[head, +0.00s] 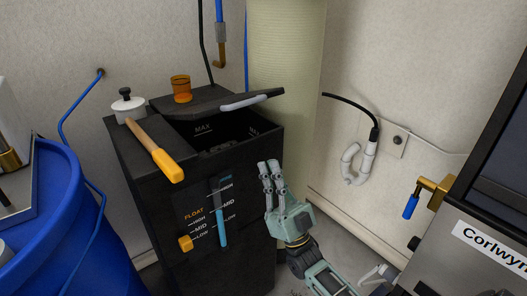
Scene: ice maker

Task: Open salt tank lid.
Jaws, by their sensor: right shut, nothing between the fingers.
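The black tank (150,190) stands in the middle, with FLOAT, HIGH, MID and LOW printed on its front. Its black lid (205,101) is tilted up, with a grey handle (250,101) along its raised edge. A dark opening with a MAX mark inside shows below the lid. My right gripper (270,168) is shut and empty, in front of the tank's right side, below the lid and apart from the handle. My left gripper is out of view.
An orange cup (181,88) is at the back of the tank top. A wood-handled tool (153,150) and a black-knobbed jar (127,104) are at its left. A blue barrel (70,200) stands left; a Corlwyn machine (470,275) stands right.

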